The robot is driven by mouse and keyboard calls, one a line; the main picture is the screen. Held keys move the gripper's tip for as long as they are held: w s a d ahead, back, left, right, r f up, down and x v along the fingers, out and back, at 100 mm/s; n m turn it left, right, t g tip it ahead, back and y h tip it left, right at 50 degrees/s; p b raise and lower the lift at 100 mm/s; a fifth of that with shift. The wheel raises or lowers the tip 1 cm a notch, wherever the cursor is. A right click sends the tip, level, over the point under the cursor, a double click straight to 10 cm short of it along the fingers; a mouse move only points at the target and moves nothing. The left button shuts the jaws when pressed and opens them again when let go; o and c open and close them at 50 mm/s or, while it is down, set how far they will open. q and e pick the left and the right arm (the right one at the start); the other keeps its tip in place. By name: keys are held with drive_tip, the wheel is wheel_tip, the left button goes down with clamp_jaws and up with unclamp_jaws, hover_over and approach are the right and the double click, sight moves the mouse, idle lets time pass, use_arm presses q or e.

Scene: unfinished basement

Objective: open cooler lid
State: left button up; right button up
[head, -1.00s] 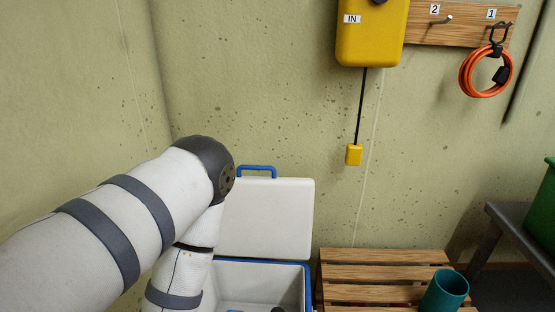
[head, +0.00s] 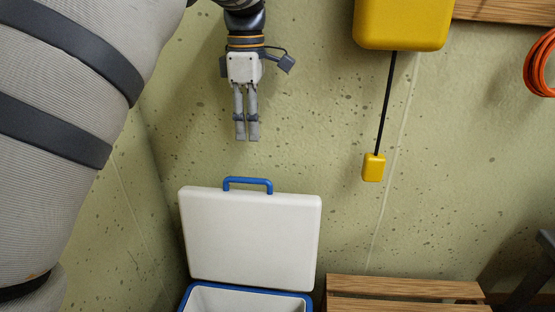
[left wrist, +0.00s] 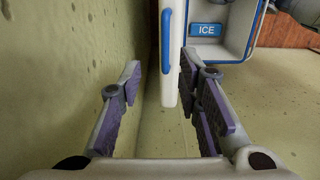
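The cooler (head: 245,302) stands against the wall, a white box with a blue rim. Its white lid (head: 250,240) stands open and upright at the back, with a blue handle (head: 248,181) on its top edge. My left gripper (head: 247,138) hangs above the lid, fingers down, empty and apart from the handle. In the left wrist view its fingers (left wrist: 160,80) are spread open, with the lid (left wrist: 172,75) seen edge-on beyond them. That view also shows the handle (left wrist: 167,55) and the cooler (left wrist: 235,40) with a blue ICE label. My right gripper is not in view.
A slatted wooden bench (head: 400,288) stands right of the cooler. A yellow box (head: 402,22) hangs on the wall, with a cord down to a small yellow block (head: 373,168). A coiled orange cord (head: 541,62) hangs at the far right. The wall around the gripper is clear.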

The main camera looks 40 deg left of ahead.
sight(250, 179)
use_arm(q)
drive_tip(key=f, duration=0.7)
drive_tip(key=s+f, duration=0.1)
drive_tip(key=f, duration=0.3)
drive_tip(key=shift+s, duration=0.1)
clamp_jaws()
